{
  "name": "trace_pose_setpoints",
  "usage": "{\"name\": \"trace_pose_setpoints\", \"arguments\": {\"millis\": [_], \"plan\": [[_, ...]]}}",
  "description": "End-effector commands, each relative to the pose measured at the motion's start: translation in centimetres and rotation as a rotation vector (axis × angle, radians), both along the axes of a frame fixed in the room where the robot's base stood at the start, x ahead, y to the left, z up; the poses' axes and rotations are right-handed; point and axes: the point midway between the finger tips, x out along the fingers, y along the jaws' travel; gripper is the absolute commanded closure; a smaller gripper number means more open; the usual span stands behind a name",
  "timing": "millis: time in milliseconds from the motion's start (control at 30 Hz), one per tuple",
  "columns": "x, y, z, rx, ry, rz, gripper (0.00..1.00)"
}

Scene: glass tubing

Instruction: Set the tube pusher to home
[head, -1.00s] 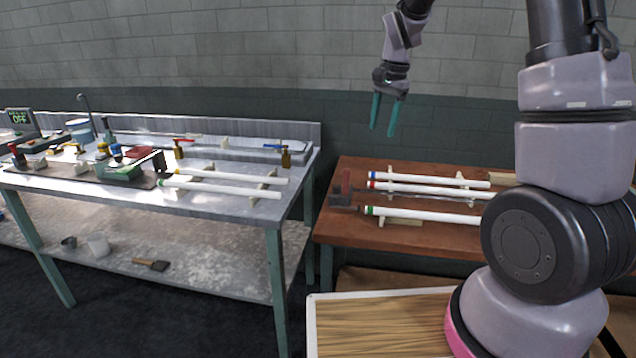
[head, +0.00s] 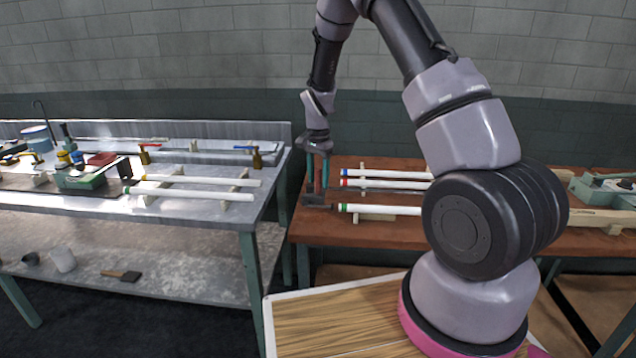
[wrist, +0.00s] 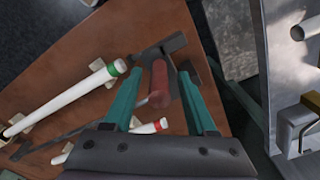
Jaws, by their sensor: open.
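The tube pusher looks to be the dark metal piece with a red handle (wrist: 158,80) at the left end of the wooden table; its dark base (head: 314,200) shows in the head view. My gripper (head: 318,178) is open and lowered over it, fingers pointing down. In the wrist view my gripper (wrist: 152,72) has one green finger on each side of the red handle. The handle is between the fingers, apart from both as far as I can see. A thin dark rod (wrist: 55,140) runs from the pusher along the table between the white tubes.
White tubes with green (head: 378,209), red (head: 385,184) and blue (head: 385,174) ends lie on wooden supports right of the pusher. A metal bench (head: 205,215) with valves and more tubes stands left, across a narrow gap. A wood-topped surface (head: 330,325) is in front.

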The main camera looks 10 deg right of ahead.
Motion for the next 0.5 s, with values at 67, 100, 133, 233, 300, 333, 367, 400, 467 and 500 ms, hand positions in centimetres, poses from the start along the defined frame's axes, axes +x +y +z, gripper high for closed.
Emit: {"name": "trace_pose_setpoints", "arguments": {"millis": [67, 100, 133, 233, 300, 333, 367, 400, 467, 500], "plan": [[0.0, 0.0, -0.9, 0.000, 0.001, 0.001, 0.43], [0.0, 0.0, -1.2, 0.001, 0.001, 0.001, 0.43], [0.0, 0.0, -1.3, 0.001, 0.001, 0.001, 0.43], [0.0, 0.1, -1.7, 0.001, 0.001, 0.000, 0.43], [0.0, 0.0, -1.7, 0.000, 0.000, 0.000, 0.43], [0.0, 0.1, -1.7, 0.001, -0.001, 0.000, 0.43], [0.0, 0.1, -1.7, 0.001, -0.001, 0.001, 0.43], [0.0, 0.0, -1.7, 0.001, -0.001, 0.000, 0.43], [0.0, 0.0, -1.7, 0.001, -0.001, 0.001, 0.43], [0.0, 0.0, -1.7, 0.001, -0.001, 0.001, 0.54]]}}
